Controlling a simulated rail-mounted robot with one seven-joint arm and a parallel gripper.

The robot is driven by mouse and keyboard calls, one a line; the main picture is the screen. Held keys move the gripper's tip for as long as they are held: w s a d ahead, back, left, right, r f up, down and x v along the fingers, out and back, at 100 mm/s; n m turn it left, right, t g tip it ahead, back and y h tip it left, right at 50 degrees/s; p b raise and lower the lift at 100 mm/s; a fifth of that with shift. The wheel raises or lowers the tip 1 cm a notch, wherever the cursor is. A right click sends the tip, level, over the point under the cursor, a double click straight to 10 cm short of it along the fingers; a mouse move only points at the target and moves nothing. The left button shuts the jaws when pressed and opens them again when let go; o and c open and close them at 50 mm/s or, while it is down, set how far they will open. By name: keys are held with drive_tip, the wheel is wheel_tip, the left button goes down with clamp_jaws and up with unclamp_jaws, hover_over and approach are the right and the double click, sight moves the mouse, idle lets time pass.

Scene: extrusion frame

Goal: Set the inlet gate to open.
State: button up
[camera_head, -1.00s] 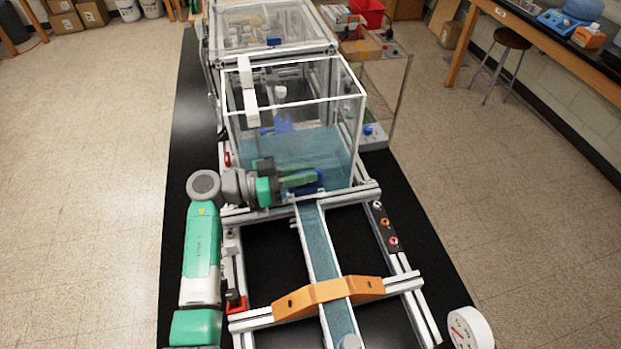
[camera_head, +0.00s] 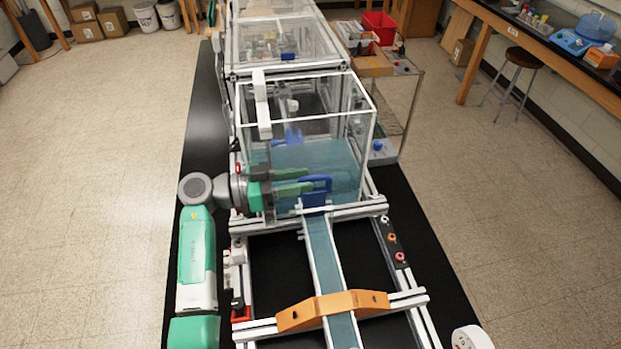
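The inlet gate (camera_head: 314,200) is a blue plate with a loop handle on top. It stands at the near wall of the clear water tank (camera_head: 371,148), where the channel (camera_head: 322,255) begins. My gripper (camera_head: 309,180) reaches in from the left at the height of the handle. Its two green fingers are spread apart, with their tips right beside the handle. I cannot tell whether they touch it. The gate's lower edge and any gap under it are not clear from here.
An orange bridge (camera_head: 333,309) crosses the channel nearer to me. A dark panel with round knobs (camera_head: 392,242) sits on the right rail. A round gauge (camera_head: 472,338) is at bottom right. A white upright bar (camera_head: 262,105) stands at the tank's left side.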

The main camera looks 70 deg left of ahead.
drive_tip(key=s, duration=0.4)
drive_tip(key=shift+s+a, duration=0.3)
idle(0.4)
